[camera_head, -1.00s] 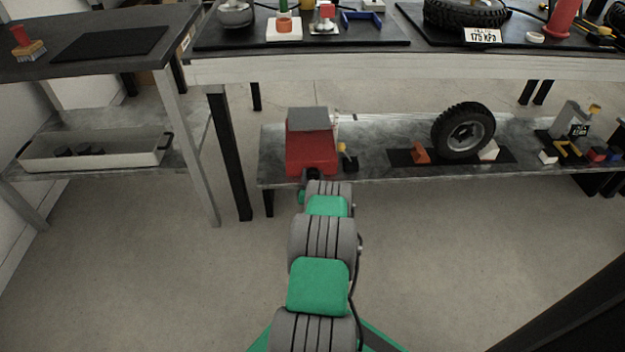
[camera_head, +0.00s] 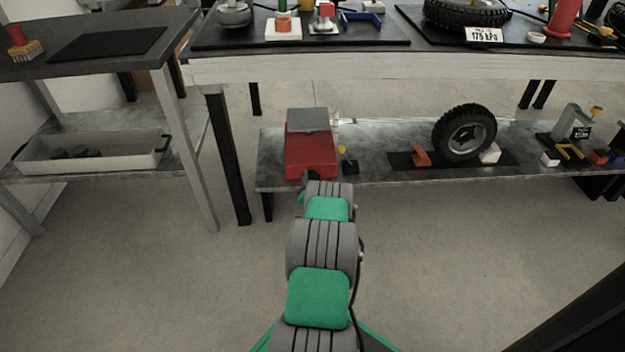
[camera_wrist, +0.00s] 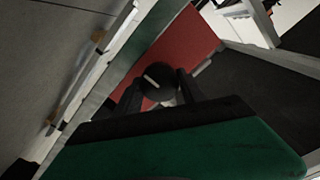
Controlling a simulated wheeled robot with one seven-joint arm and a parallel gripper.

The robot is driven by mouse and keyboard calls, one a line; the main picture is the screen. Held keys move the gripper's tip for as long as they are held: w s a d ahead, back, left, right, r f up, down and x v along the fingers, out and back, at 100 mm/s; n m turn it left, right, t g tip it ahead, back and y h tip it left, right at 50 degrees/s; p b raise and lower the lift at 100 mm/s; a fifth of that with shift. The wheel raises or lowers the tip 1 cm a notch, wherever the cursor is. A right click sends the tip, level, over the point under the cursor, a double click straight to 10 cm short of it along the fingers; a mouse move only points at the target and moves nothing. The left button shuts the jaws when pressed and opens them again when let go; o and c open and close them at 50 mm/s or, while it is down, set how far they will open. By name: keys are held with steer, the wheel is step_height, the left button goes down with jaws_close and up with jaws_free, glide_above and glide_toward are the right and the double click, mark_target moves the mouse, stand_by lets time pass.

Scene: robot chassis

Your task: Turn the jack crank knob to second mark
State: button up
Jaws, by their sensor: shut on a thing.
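The red jack (camera_head: 311,155) with a grey top plate (camera_head: 307,119) stands on the low metal shelf, straight beyond my arm. Its red side also shows in the wrist view (camera_wrist: 181,47). The round black crank knob (camera_wrist: 158,72) faces the wrist camera and bears a short, slanting white line. My gripper (camera_wrist: 160,85) is shut on the knob, one dark finger on each side. In the head view my arm hides the knob and the gripper. I cannot make out the marks around the knob.
A small dark block with a yellow top (camera_head: 349,162) stands just right of the jack. A tyre (camera_head: 465,131) stands farther right on the low shelf (camera_head: 380,140). The workbench edge (camera_head: 300,68) runs above the shelf. A table leg (camera_head: 229,155) stands to the left.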

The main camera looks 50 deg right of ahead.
steer(key=o, duration=1.3)
steer(key=shift+o, duration=0.2)
steer(key=p+v, duration=0.2)
steer(key=v, duration=0.6)
steer(key=shift+p, duration=0.3)
